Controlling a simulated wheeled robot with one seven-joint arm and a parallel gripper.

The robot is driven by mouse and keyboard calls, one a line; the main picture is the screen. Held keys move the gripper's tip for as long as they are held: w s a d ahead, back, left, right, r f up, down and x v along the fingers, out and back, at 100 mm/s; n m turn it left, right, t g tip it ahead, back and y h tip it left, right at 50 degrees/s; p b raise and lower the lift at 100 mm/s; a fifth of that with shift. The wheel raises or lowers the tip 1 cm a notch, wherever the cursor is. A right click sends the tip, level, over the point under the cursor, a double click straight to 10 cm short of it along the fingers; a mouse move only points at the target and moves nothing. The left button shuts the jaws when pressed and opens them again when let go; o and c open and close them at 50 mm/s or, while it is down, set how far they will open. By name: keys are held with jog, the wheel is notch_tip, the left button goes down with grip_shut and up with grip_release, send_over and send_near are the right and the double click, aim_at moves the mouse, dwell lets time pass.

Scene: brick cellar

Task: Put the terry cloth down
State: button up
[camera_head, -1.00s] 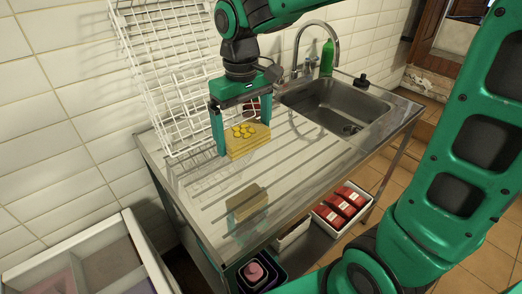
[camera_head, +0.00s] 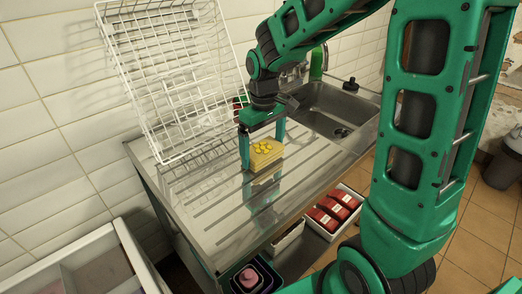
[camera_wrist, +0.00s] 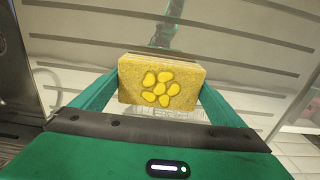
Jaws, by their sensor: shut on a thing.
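The terry cloth (camera_head: 265,157) is a folded yellow block with brighter yellow spots on its face. My gripper (camera_head: 264,150) is shut on it, one finger on each side, over the ribbed steel drainboard (camera_head: 215,215). In the wrist view the terry cloth (camera_wrist: 160,83) sits between the two green fingers (camera_wrist: 160,95). Its reflection shows on the steel below it. I cannot tell whether its lower edge touches the drainboard.
A white wire rack (camera_head: 170,75) leans on the tiled wall behind the drainboard. The sink (camera_head: 335,108) is at the right, with a green bottle (camera_head: 317,63) behind it. Red packets (camera_head: 330,212) sit in a bin below. The drainboard's front left is clear.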

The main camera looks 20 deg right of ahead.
aim_at(263, 148)
jog(key=shift+f, duration=0.25)
jog(key=shift+f, duration=0.1)
jog(key=o, duration=0.6)
jog(key=shift+o, duration=0.2)
notch_tip(263, 148, up, 12)
